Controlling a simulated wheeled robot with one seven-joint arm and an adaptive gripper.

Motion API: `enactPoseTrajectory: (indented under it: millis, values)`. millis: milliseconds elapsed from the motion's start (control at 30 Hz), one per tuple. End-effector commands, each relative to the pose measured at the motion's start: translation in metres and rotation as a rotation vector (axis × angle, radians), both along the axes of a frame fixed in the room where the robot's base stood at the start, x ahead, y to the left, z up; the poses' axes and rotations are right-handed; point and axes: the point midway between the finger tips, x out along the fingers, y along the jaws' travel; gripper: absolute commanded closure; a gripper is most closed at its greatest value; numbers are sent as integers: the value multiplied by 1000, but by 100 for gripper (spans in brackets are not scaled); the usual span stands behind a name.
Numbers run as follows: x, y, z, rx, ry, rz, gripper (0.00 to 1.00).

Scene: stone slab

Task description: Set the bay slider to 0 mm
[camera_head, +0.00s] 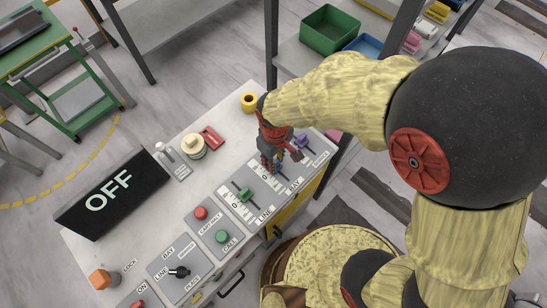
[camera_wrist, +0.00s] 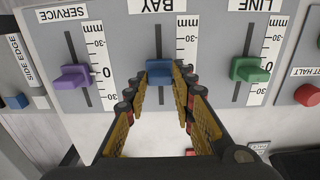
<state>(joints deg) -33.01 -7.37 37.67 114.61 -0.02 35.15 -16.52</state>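The bay slider's blue knob (camera_wrist: 159,70) sits around the middle of its slot in the wrist view, under the word BAY. Its scale (camera_wrist: 187,45) is at its right; the gripper covers part of it, so I cannot read the exact value. My gripper (camera_wrist: 161,80) has one yellow-padded finger on each side of the knob, with small gaps apparent; contact is unclear. In the head view my gripper (camera_head: 271,164) points down over the bay plate, and the blue knob (camera_head: 279,168) is partly hidden there.
The purple service knob (camera_wrist: 72,77) and green line knob (camera_wrist: 249,70) flank the bay slider closely. Along the panel are a red button (camera_head: 200,213), a green button (camera_head: 222,237) and a black rotary switch (camera_head: 180,272). A black display (camera_head: 112,195) reads OFF.

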Motion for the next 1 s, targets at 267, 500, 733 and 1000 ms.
enactPoseTrajectory:
  millis: [267,500,733,1000]
  values:
    - [0,0,0,0,0,0,58]
    - [0,0,0,1,-1,-1,58]
    - [2,1,17,3,-4,-1,58]
    - [2,1,70,3,-5,-1,58]
